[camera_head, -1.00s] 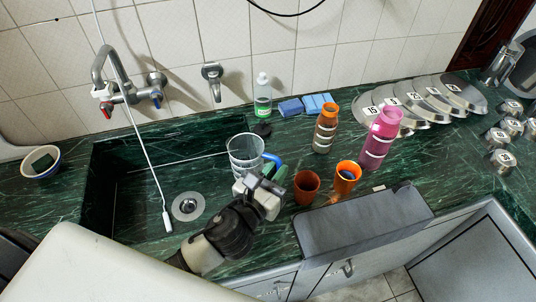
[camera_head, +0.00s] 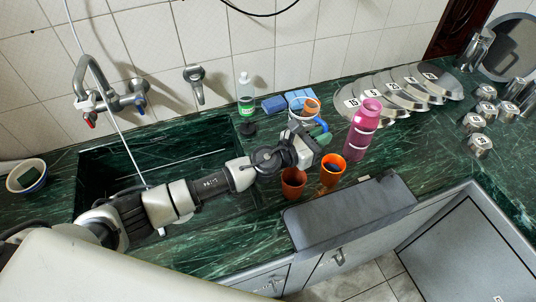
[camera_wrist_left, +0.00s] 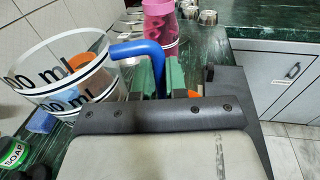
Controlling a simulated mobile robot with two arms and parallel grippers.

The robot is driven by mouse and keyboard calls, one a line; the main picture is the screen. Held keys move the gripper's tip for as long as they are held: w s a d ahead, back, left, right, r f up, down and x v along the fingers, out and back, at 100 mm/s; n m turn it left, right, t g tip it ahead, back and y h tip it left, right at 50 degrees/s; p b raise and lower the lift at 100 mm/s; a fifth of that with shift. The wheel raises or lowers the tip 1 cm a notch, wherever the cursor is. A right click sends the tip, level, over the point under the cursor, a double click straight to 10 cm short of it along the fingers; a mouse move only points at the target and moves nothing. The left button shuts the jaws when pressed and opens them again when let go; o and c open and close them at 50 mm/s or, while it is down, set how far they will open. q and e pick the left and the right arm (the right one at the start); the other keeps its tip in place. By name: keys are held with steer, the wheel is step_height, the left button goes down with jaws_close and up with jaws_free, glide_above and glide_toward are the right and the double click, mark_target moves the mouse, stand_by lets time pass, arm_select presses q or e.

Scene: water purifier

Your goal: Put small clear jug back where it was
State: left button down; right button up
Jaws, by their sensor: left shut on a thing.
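The small clear jug (camera_head: 297,121) has black print and a blue handle (camera_head: 320,130). My left gripper (camera_head: 318,139) is shut on the handle. In the left wrist view, the handle (camera_wrist_left: 137,49) runs down between the green fingers of my gripper (camera_wrist_left: 158,80), with the jug (camera_wrist_left: 62,78) to the left. The jug is beside the brown bottle with the orange cap (camera_head: 311,106), which shows partly behind it. The jug's base is hidden, so I cannot tell whether it touches the counter. My right gripper is out of view.
A pink bottle (camera_head: 364,130) stands right of the jug. A brown cup (camera_head: 293,183) and an orange cup (camera_head: 331,172) stand in front. Blue sponges (camera_head: 274,104) and a soap bottle (camera_head: 246,95) are behind left. Numbered discs (camera_head: 407,93) lie to the right. My arm crosses the sink.

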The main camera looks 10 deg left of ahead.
arm_select(q)
steer(key=shift+s+a+f+b, duration=0.1)
steer(key=shift+a+f+b, duration=2.5)
steer(key=shift+a+f, duration=2.75)
steer(key=shift+r, duration=0.1)
steer(key=shift+f+b, duration=0.25)
steer(key=shift+b, duration=0.05)
steer(key=c, duration=1.2)
jaws_free()
steer(key=shift+o, duration=0.2)
steer(key=shift+r, duration=0.1)
